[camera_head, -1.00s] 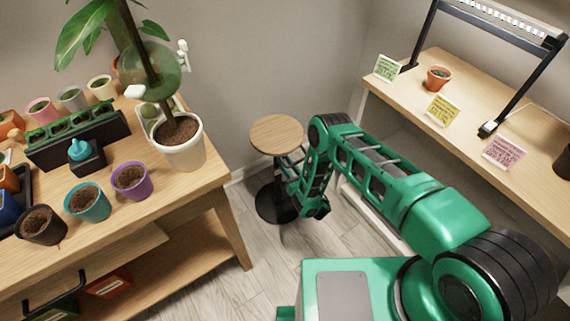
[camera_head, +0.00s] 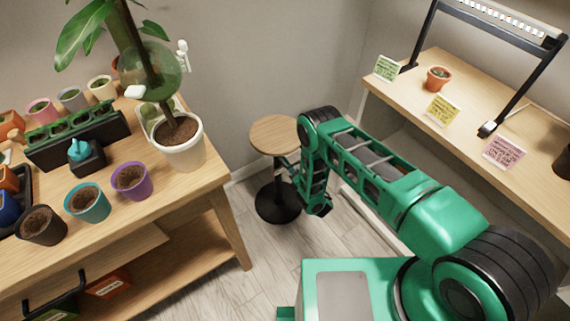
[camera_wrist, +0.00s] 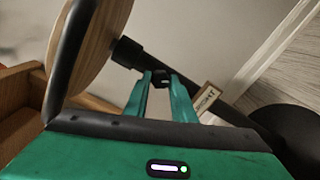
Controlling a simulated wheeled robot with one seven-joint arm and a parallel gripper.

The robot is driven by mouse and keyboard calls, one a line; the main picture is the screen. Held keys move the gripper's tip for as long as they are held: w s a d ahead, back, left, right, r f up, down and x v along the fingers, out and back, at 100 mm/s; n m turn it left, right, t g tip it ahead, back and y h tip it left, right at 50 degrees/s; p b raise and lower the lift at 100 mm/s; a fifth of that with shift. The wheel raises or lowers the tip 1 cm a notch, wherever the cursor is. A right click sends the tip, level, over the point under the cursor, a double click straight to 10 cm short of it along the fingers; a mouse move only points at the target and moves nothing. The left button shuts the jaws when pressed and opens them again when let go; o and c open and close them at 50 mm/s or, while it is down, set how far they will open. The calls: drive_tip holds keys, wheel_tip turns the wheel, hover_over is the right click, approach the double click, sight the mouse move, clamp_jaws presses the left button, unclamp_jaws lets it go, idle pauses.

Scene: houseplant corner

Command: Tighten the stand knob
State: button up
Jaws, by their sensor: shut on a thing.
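The stand has a round wooden top (camera_head: 276,134), a black post and a round black base (camera_head: 278,203) on the floor. In the wrist view the underside of the top (camera_wrist: 100,45) shows at left, and the dark post (camera_wrist: 225,104) runs diagonally. The small black stand knob (camera_wrist: 161,76) sits by the post. My gripper (camera_wrist: 162,82) has its two green fingers shut on the knob, one on each side. In the head view my arm hides the knob and most of the gripper. A small tag (camera_wrist: 207,99) with unreadable print is beside the fingers.
A wooden plant bench (camera_head: 190,205) with a tall plant in a white pot (camera_head: 181,150) and several small pots stands left of the stand. A shelf (camera_head: 480,110) with a lamp and cards stands at right. Bare floor lies in front of the stand.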

drive_tip(key=m, duration=0.6)
drive_tip(key=m+y, duration=0.1)
drive_tip(key=m, duration=1)
drive_tip(key=shift+d+f+m+g, duration=0.3)
drive_tip(key=shift+f+g, duration=0.1)
idle(0.4)
drive_tip(key=o, duration=1)
drive_tip(key=shift+o, duration=0.3)
drive_tip(key=shift+a+r, duration=0.1)
